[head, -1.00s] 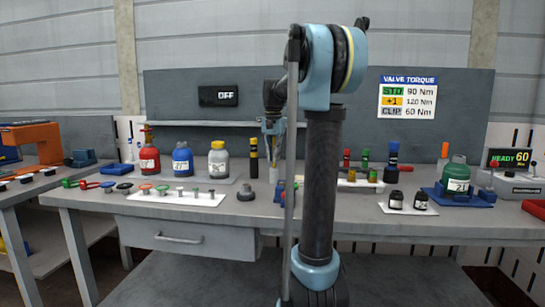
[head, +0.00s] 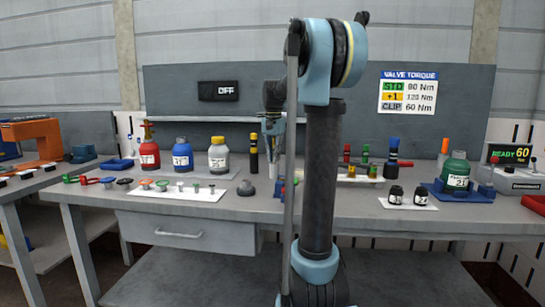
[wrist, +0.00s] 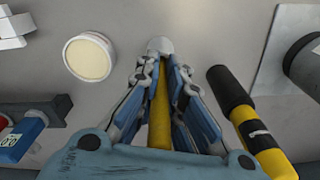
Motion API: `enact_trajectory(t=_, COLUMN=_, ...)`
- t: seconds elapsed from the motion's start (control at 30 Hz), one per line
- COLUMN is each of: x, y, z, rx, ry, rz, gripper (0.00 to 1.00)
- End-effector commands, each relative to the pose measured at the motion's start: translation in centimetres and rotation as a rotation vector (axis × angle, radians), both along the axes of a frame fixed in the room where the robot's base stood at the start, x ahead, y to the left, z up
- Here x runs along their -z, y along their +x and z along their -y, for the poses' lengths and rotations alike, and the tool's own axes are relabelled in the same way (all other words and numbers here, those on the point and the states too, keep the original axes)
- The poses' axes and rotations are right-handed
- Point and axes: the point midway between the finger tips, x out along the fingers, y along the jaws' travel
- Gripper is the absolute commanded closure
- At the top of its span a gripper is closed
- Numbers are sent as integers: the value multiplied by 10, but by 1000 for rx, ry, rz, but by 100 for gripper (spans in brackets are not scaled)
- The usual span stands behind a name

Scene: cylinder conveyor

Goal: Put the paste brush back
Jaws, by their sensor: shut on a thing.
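My gripper (wrist: 160,88) is shut on the paste brush (wrist: 159,115), whose yellow handle runs between the blue finger links. A pale rounded end shows beyond the fingertips. A round pot with a cream-coloured top (wrist: 88,58) stands apart from the fingers, to their upper left in the wrist view. In the head view my gripper (head: 272,142) hangs pointing down above the bench, partly behind my own arm. The brush cannot be made out clearly there.
A black-and-yellow cylinder (wrist: 255,122) stands close right of the gripper. On the bench (head: 215,213) are red (head: 149,155), blue (head: 182,157) and grey-yellow (head: 218,158) bottles, a white mat with small parts, and dark jars (head: 396,195) at right.

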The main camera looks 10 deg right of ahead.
Motion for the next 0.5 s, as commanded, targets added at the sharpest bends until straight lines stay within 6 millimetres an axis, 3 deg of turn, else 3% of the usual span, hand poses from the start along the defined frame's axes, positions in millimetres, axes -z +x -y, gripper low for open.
enact_trajectory(t=0.33, x=7, y=0, z=0, rx=0, ry=0, rz=0, gripper=100)
enact_trajectory(t=0.37, x=7, y=0, z=0, rx=0, ry=0, rz=0, gripper=87)
enact_trajectory(t=0.43, x=7, y=0, z=0, rx=0, ry=0, rz=0, gripper=71)
enact_trajectory(t=0.5, x=7, y=0, z=0, rx=0, ry=0, rz=0, gripper=68)
